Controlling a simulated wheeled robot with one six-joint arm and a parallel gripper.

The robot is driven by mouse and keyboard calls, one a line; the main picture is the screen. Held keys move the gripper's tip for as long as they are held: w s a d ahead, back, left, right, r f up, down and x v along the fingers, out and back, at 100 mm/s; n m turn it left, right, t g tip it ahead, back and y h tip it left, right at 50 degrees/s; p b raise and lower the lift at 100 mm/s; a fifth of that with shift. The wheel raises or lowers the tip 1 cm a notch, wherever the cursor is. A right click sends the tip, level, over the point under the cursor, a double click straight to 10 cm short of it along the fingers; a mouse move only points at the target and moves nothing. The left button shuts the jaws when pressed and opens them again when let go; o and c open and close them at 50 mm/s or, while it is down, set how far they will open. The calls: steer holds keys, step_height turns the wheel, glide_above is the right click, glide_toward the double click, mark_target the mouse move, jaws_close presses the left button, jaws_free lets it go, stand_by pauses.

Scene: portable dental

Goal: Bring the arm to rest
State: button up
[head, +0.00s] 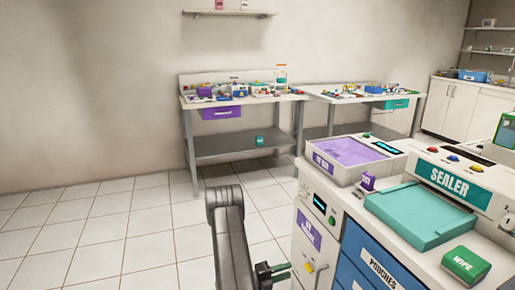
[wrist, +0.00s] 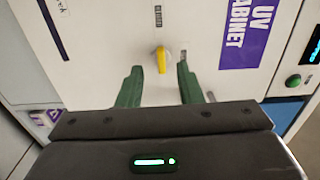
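My arm (head: 230,235) reaches down in the lower middle of the head view, in front of the white UV cabinet (head: 318,222). My gripper (head: 283,270) has green fingers near the cabinet's front face. In the wrist view my gripper (wrist: 159,68) is open, its two fingers apart with nothing held. A yellow knob (wrist: 161,60) on the cabinet front shows between and just beyond the fingertips, with gaps on both sides. The knob also shows in the head view (head: 309,267). I cannot tell how close the fingertips are to the cabinet face.
The counter carries a purple-topped tray unit (head: 350,152), a teal sealer (head: 420,215) and a green wipe box (head: 466,264). Blue drawers (head: 365,262) are beside the cabinet. Two cluttered workbenches (head: 240,145) stand at the back wall. The tiled floor (head: 100,235) at left is clear.

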steer(key=v, duration=0.7)
steer(key=w+d+m+b, duration=0.1)
steer(key=d+m, duration=0.2)
steer(key=d, duration=0.1)
steer(key=w+d+m+b, duration=0.1)
steer(key=d+m+b, duration=0.1)
steer(key=d+m, duration=0.1)
steer(key=w+d+r+m+b, duration=0.1)
steer(key=w+d+m, duration=0.1)
steer(key=d, duration=0.4)
steer(key=shift+r+m+b, duration=0.15)
steer(key=shift+m+b, duration=0.2)
steer(key=shift+m, duration=0.45)
steer(key=m+b, duration=0.2)
steer(key=m, duration=0.2)
steer(key=shift+s+d+r+m+b, duration=0.15)
steer(key=shift+s+m+b, duration=0.15)
steer(key=shift+m+b, duration=0.1)
steer(key=shift+s+r+m+b, duration=0.1)
steer(key=shift+m+b, duration=0.25)
steer(key=shift+m, duration=0.35)
steer(key=shift+s+r+m+b, duration=0.1)
steer(key=shift+m+b, duration=0.25)
steer(key=shift+m, duration=0.35)
